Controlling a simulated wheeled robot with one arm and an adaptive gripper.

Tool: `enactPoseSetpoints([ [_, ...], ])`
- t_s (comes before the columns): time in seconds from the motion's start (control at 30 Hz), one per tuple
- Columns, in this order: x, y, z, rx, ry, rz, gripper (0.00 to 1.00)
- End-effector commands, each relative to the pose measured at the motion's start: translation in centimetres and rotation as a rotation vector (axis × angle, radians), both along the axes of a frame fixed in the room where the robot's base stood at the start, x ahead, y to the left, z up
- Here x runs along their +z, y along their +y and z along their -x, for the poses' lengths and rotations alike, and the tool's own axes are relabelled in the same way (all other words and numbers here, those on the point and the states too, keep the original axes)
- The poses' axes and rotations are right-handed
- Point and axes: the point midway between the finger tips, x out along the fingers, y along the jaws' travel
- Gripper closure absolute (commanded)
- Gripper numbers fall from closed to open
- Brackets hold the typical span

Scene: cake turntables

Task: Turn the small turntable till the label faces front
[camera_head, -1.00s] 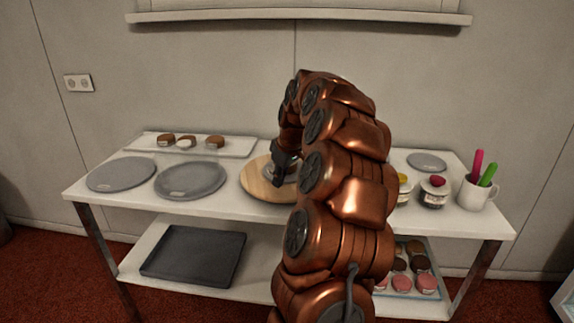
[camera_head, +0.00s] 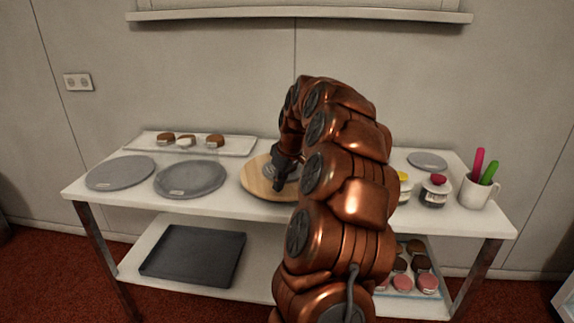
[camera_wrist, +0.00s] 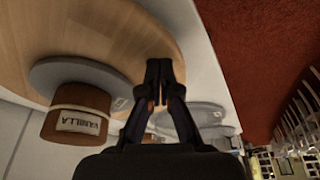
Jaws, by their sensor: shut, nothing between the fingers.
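The small grey turntable (camera_wrist: 62,73) lies on a round wooden board (camera_head: 254,182). A brown cake (camera_wrist: 70,121) stands on it, with a white label reading VANILLA (camera_wrist: 80,122), upside down in the wrist view. A small pale tag (camera_wrist: 119,103) shows on the turntable's rim. My gripper (camera_head: 279,188) is over the wooden board in the head view, where my arm hides much of the turntable and the cake. In the wrist view my gripper (camera_wrist: 159,92) has its fingers together and empty, beside the turntable's rim. I cannot tell whether they touch it.
Two larger grey discs (camera_head: 120,173) (camera_head: 190,179) sit left on the white table (camera_head: 130,199). A tray of small cakes (camera_head: 236,147) stands behind them. Jars (camera_head: 434,192), a mug with pens (camera_head: 473,193) and another grey disc (camera_head: 427,161) stand right. A dark tray (camera_head: 193,255) lies on the lower shelf.

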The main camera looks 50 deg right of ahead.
Motion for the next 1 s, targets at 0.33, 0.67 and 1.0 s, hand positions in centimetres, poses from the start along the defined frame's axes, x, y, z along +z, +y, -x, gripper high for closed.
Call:
enactPoseSetpoints([
  [0.33, -0.9, 0.0, 0.0, 0.0, 0.001, -0.001, 1.0],
  [0.67, -0.9, -1.9, 1.8, -0.003, -0.004, 0.002, 1.0],
  [1.0, -0.9, -3.4, 3.3, 0.0, 0.0, -0.001, 1.0],
])
